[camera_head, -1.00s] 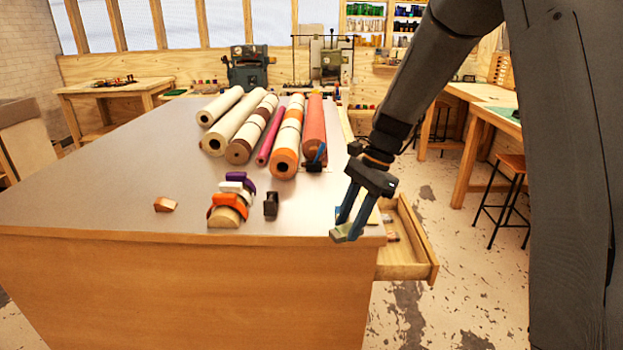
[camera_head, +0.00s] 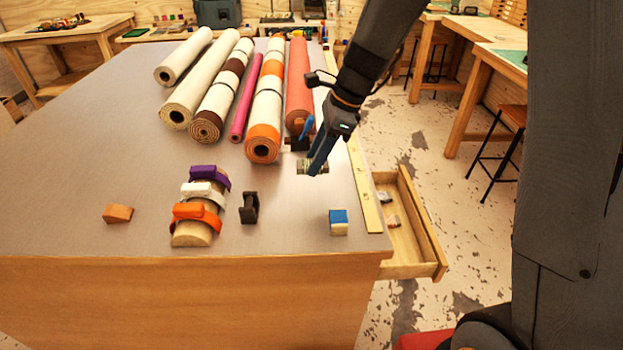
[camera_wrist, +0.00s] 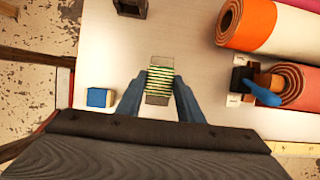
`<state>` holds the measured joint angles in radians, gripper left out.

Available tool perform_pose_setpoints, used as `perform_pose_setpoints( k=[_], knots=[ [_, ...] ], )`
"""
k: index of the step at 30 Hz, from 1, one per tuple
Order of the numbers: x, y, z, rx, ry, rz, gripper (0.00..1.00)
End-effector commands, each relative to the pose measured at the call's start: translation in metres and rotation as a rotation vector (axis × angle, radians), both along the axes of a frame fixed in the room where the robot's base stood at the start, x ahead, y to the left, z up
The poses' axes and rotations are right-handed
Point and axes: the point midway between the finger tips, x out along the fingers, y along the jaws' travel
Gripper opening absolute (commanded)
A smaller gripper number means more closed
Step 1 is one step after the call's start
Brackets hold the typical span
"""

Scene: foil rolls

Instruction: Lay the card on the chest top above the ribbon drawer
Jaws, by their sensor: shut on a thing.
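The card (camera_wrist: 158,84) is a grey strip wound with green and gold striped ribbon. My gripper (camera_wrist: 152,98) is shut on it, one blue finger on each side. In the head view the card (camera_head: 306,167) is at the fingertips of my gripper (camera_head: 318,165), over the grey chest top (camera_head: 290,215) just in front of the foil rolls. I cannot tell whether it touches the top. An open drawer (camera_head: 432,225) sticks out from the chest's right side, with a few small things inside. Its contents are too small to identify as ribbon.
Several rolls, including an orange-white one (camera_head: 266,110) and a red one (camera_head: 299,85), lie behind the card. A blue-topped block (camera_head: 338,222), black holder (camera_head: 249,208), curved rack (camera_head: 192,238) and wooden wedge (camera_head: 118,213) stand nearer the front. A ruler (camera_head: 364,185) lies along the right edge.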

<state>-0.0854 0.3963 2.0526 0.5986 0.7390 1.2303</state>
Motion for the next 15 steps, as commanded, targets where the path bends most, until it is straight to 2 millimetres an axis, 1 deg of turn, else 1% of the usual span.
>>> perform_pose_setpoints(
  k=[1, 3, 8, 15],
  knots=[
    [-0.001, -0.001, -0.008, 0.0, 0.005, -0.001, 0.12],
    [-0.001, -0.001, -0.017, -0.001, 0.003, -0.003, 0.12],
    [0.0, -0.002, -0.03, 0.0, 0.002, -0.004, 0.12],
    [0.0, -0.002, -0.061, 0.0, 0.002, -0.003, 0.12]
  ],
)
